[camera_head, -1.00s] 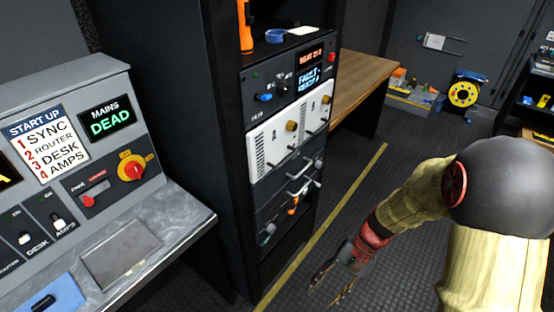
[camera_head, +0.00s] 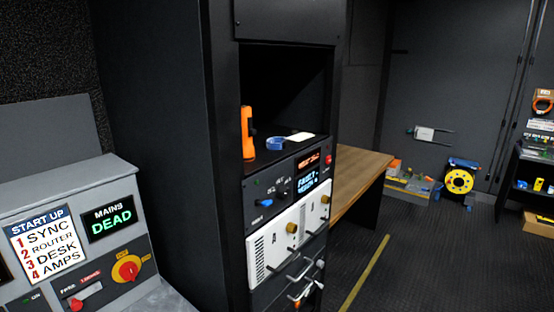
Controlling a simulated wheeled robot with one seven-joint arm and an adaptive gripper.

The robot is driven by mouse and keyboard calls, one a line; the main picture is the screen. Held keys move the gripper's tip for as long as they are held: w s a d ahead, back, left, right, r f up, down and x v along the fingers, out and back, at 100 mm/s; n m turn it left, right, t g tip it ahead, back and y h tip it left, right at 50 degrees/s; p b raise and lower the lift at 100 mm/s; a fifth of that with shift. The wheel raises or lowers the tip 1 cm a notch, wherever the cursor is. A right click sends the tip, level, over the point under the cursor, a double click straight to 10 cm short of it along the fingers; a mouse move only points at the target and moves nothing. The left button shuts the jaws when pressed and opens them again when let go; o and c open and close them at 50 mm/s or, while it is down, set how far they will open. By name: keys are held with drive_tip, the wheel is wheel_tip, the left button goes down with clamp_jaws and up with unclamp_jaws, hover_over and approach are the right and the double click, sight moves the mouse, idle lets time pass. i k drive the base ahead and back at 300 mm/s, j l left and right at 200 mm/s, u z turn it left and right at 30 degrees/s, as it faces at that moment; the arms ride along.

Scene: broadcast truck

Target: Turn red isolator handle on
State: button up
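The red isolator handle (camera_head: 127,269) is a red rotary knob on a yellow round plate, on the grey sloped control desk (camera_head: 75,186) at the lower left. Above it a small screen (camera_head: 109,218) reads "MAINS DEAD" in green. A smaller red lever (camera_head: 79,303) sits on the same dark panel, to the left. My gripper and arm are outside the picture now.
A wooden bench (camera_head: 356,181) is behind.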

sight(128, 270)
drive_tip(key=u, duration=1.6)
